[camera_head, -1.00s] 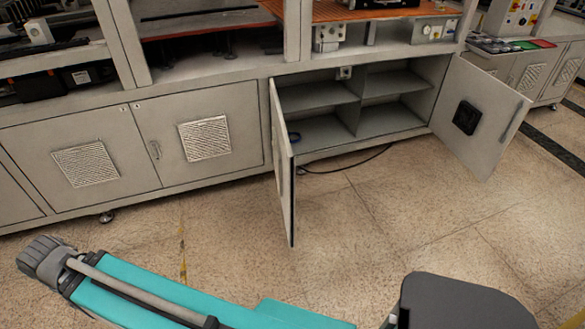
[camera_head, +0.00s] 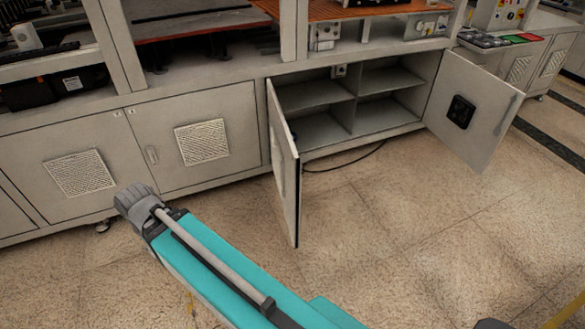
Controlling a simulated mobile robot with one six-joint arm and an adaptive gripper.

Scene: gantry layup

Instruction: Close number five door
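A grey cabinet (camera_head: 360,63) stands with two doors swung wide open. Its left door (camera_head: 284,165) sticks out toward me and shows nearly edge-on. Its right door (camera_head: 472,110) is swung out to the right and shows its inner face with a black vent. No number is readable on either door, so I cannot tell which is number five. My teal arm reaches up from the bottom of the view, left of the open left door and apart from it. My gripper itself does not show clearly.
Two shut doors with vents, one left (camera_head: 80,172) and one right (camera_head: 203,143), are left of the open cabinet. A black cable (camera_head: 345,160) lies on the floor under it. The tiled floor (camera_head: 400,240) in front is clear. A control-panel unit (camera_head: 510,45) stands at the back right.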

